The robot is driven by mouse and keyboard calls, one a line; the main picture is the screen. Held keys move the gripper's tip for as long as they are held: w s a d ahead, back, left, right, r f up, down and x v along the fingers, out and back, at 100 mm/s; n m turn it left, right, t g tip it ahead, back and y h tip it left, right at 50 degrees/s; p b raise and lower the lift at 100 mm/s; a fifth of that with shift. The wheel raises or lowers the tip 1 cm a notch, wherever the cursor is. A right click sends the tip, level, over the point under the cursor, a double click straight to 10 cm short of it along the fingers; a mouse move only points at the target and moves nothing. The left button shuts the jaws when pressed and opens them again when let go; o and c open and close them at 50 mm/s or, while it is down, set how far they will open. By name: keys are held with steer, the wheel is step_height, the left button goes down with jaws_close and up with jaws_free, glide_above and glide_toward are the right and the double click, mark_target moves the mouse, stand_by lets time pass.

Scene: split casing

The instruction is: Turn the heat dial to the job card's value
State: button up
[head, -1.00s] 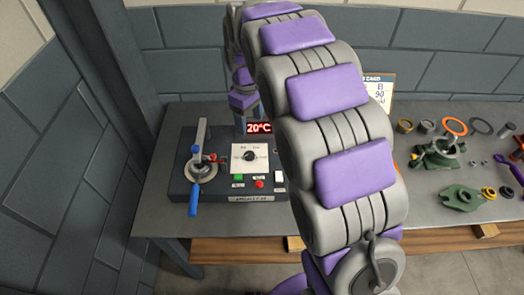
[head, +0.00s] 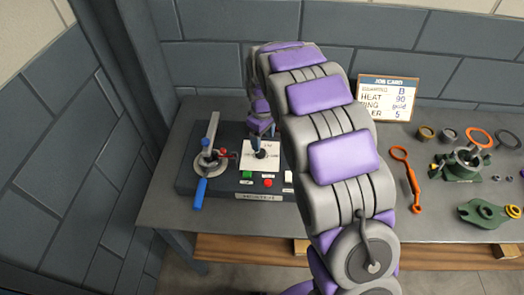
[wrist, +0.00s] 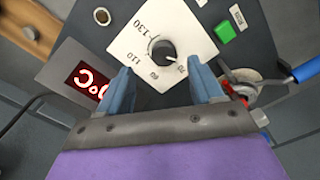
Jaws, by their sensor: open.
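The heat dial is a black knob (wrist: 163,52) on a white scale plate (wrist: 187,25) with printed numbers; in the head view the plate (head: 250,162) sits on the dark heater box (head: 188,182). My gripper (wrist: 160,74) is open, its two blue fingers short of the knob and to either side of it in the wrist view. In the head view my gripper (head: 257,143) is over the dial and partly covers it. The job card (head: 389,98) stands at the back and reads HEAT 90.
The box also bears a green button (head: 247,174), a red button (head: 268,183) and a clamp with a blue handle (head: 200,193). An orange wrench (head: 410,180), rings and green castings (head: 490,213) lie on the right of the bench.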

mark_target(262, 151)
steer(key=f, duration=0.3)
steer(key=a+f+b, duration=0.1)
steer(key=f, duration=0.2)
steer(key=shift+a+f, duration=0.15)
steer(key=shift+d, duration=0.45)
steer(key=shift+c, duration=0.7)
steer(key=shift+a, duration=0.3)
steer(key=c, duration=0.6)
steer(key=shift+d, duration=0.1)
steer(key=c, duration=0.3)
